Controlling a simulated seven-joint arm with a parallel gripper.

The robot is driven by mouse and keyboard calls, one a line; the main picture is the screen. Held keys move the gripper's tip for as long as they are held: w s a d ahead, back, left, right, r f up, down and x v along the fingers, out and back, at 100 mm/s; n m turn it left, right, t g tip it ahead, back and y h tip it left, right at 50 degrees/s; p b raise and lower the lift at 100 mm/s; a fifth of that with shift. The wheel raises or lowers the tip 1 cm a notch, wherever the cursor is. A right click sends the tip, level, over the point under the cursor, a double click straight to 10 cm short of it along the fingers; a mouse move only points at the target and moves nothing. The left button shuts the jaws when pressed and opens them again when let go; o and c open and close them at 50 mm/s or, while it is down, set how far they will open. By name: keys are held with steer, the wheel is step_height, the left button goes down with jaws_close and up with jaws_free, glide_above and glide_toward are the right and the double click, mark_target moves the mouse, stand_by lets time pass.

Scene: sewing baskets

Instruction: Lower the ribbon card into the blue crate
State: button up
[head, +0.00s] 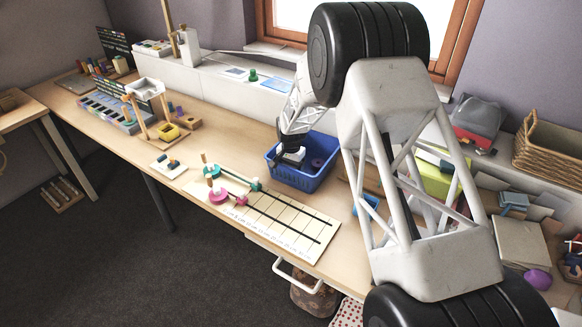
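The blue crate (291,179) stands on the table near the middle of the head view. My gripper (287,160) is at the crate's left part, pointing down, with its dark fingers over or inside the opening. A small white piece (299,151) shows right beside the fingers; it may be the ribbon card or part of my gripper, I cannot tell. A dark purple round thing (317,163) lies in the crate's right part. The fingers are too small and dark to show whether they are open or shut. My arm hides the area right of the crate.
A cream lined board (283,222) lies in front of the crate, with pink (217,196) and green (213,171) spool-like things at its left. A wooden stand (152,112) is farther left. The back ledge (225,82) runs behind the crate. Bare table lies left of the crate.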

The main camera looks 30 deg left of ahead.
steer(key=shift+f, duration=0.3)
stand_by(0.4)
steer(key=o, duration=0.8)
steer(key=shift+r, duration=0.1)
steer(key=shift+r, duration=3.85)
